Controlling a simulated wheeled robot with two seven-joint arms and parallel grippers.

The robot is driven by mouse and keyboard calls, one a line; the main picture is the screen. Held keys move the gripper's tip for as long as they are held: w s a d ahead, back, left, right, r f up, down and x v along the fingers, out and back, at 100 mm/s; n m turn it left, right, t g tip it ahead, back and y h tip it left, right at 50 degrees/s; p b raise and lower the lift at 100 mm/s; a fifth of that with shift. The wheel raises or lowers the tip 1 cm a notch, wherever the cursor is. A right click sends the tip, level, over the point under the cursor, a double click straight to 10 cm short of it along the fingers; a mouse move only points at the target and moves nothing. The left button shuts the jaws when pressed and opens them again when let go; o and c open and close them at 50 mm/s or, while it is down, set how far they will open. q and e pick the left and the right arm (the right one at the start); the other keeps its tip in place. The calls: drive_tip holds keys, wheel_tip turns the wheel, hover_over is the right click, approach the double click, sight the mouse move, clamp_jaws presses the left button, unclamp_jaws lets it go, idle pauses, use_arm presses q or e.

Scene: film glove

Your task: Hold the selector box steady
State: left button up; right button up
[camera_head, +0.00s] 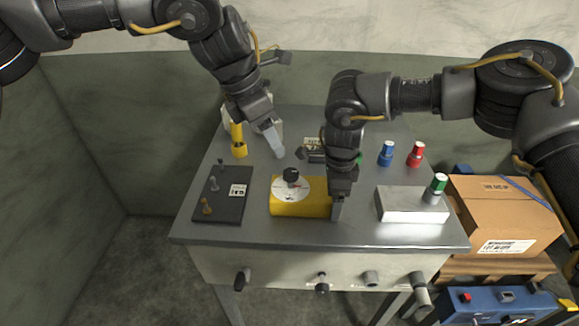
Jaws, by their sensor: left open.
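The selector box is a yellow box (288,210) with a white round dial and a black knob (291,175) on top. It sits flat near the front middle of the grey table. My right gripper (338,207) points down at the box's right end, very close to it; whether it touches is unclear. Its far finger is hidden, so its opening cannot be made out. My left gripper (272,142) is open, behind and to the left of the box, above the table and apart from the box.
A dark panel with small knobs (222,205) lies left of the box. A yellow cylinder (238,142) stands behind it. Blue (387,153) and red (415,154) capped cylinders stand at the back right. A pale metal block (405,206) with a green-topped cylinder (435,188) lies right. A cardboard carton (495,217) stands beside the table.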

sight(292, 171)
use_arm(q)
drive_tip(key=shift+m+h, duration=0.3)
drive_tip(key=shift+m, duration=0.3)
drive_tip(key=x, duration=0.7)
drive_tip(key=w+x, duration=0.1)
drive_tip(key=x, duration=0.3)
drive_tip(key=shift+w+a+f, duration=0.1)
drive_tip(key=shift+a+f, duration=0.05)
drive_tip(key=shift+a, duration=0.05)
drive_tip(key=c, duration=1)
drive_tip(key=shift+o, duration=0.2)
